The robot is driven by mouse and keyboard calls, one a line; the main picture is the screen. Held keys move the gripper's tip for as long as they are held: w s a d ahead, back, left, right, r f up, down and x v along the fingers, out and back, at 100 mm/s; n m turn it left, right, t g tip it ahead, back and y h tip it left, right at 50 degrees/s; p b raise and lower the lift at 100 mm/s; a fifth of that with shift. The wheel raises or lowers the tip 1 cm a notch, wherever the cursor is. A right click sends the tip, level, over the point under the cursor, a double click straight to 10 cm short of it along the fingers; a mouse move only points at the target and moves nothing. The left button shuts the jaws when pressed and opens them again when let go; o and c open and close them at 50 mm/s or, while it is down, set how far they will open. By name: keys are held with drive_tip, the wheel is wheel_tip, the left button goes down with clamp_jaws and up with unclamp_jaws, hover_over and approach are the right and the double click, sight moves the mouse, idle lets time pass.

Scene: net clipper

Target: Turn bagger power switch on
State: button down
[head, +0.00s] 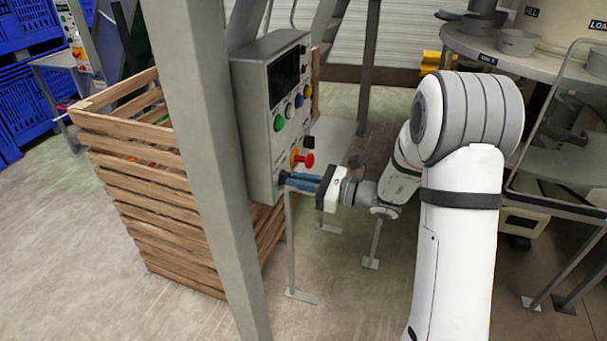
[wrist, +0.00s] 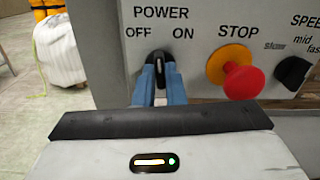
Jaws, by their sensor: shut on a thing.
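The bagger control panel (head: 268,110) is a grey box with a dark screen and several coloured buttons. In the wrist view its lower face (wrist: 205,40) shows the labels POWER, OFF, ON, STOP and SPEED. The power switch (wrist: 162,60) is a small black knob below the POWER label, between OFF and ON. It looks nearly upright; which side it is set to is hard to tell. My gripper (wrist: 161,78) has its blue fingers closed around the knob. In the head view my gripper (head: 286,180) meets the panel's lower corner.
A red stop button (wrist: 243,82) on a yellow base and a black speed knob (wrist: 293,72) sit right of the switch. A grey post (head: 207,130) stands left of the panel. A wooden slatted crate (head: 160,200) is behind it. Open floor (head: 340,300) lies in front.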

drive_tip(key=shift+a+m+p, duration=0.1)
drive_tip(key=shift+m+p, duration=3.85)
drive_tip(key=shift+m, duration=1.15)
drive_tip(key=c, duration=1.7)
unclamp_jaws()
drive_tip(key=shift+a+f, duration=0.1)
drive_tip(key=shift+a, duration=0.05)
drive_tip(key=shift+o, duration=1)
drive_tip(key=shift+w, duration=0.1)
drive_tip(key=b+v, duration=0.2)
drive_tip(key=v, duration=0.6)
